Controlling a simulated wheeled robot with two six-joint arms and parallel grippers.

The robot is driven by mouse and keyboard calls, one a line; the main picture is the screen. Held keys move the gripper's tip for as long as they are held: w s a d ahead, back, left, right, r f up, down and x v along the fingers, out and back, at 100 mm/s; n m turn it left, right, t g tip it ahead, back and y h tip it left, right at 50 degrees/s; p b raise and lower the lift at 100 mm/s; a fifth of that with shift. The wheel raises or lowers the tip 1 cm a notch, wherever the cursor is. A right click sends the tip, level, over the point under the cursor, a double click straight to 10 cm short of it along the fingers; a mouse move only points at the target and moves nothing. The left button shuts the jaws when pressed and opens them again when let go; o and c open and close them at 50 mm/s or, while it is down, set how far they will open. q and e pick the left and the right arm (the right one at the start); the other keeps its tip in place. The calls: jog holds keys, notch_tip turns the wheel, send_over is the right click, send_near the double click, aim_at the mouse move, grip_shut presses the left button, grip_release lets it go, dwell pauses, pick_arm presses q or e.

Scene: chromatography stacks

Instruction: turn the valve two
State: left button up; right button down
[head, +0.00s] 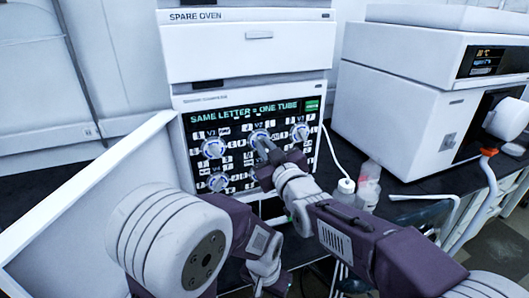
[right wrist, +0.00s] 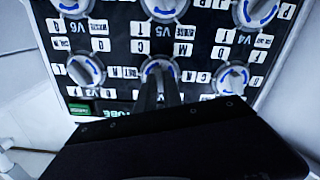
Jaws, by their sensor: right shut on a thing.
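The valve panel (head: 235,170) is a black face with white round knobs, blue marks and small white letter labels. Valve two, V2 (head: 259,134), is the middle knob of the upper row. My right gripper (head: 267,146) is shut on this knob and partly covers it. In the right wrist view the panel appears upside down; the V2 knob (right wrist: 160,67) lies between the fingers of the right gripper (right wrist: 160,88).
V1 (head: 213,148) and V3 (head: 300,132) flank V2; V4 (head: 217,183) is below left. The panel's display (head: 245,114) reads "SAME LETTER = ONE TUBE". Clear bottles (head: 368,185) and a white cable stand right of the panel. A white instrument (head: 395,110) stands farther right.

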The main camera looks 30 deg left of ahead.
jog(key=shift+f+n+b, duration=0.1)
jog(key=shift+n+b, duration=0.35)
jog(key=shift+n, duration=1.05)
jog(key=c, duration=1.5)
grip_release()
jog(key=b+v, duration=0.1)
jog(key=v, duration=0.8)
jog(key=shift+b, duration=0.4)
